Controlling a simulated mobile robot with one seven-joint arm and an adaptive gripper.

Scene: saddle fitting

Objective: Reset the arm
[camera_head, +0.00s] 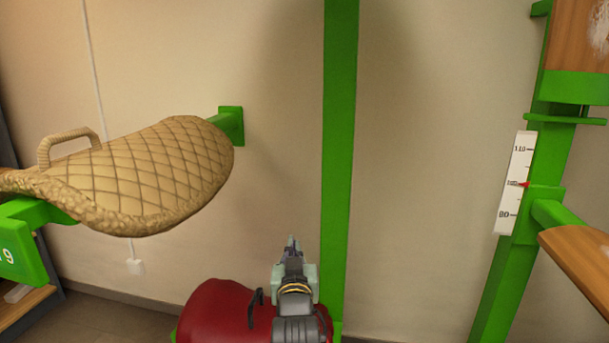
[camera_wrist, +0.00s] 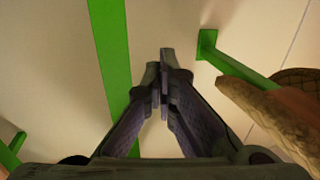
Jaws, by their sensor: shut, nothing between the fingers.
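My gripper (camera_head: 292,243) is in the lower middle of the head view, in front of the wall and the foot of the green post. In the wrist view, my gripper (camera_wrist: 163,75) has its fingers close together with nothing between them. In the head view it stands in front of a red saddle-like thing (camera_head: 215,312) low down and hides part of it. A tan quilted saddle pad (camera_head: 165,175) with a loop handle rests on a green arm at the left, apart from my gripper. The pad's edge (camera_wrist: 262,105) shows at the right of the wrist view.
A green upright post (camera_head: 340,120) stands right behind my gripper. At the right, a green stand (camera_head: 500,275) carries a white scale (camera_head: 515,175) with a red pointer and brown wooden parts (camera_head: 580,255). Bare wall (camera_head: 430,150) lies between post and stand.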

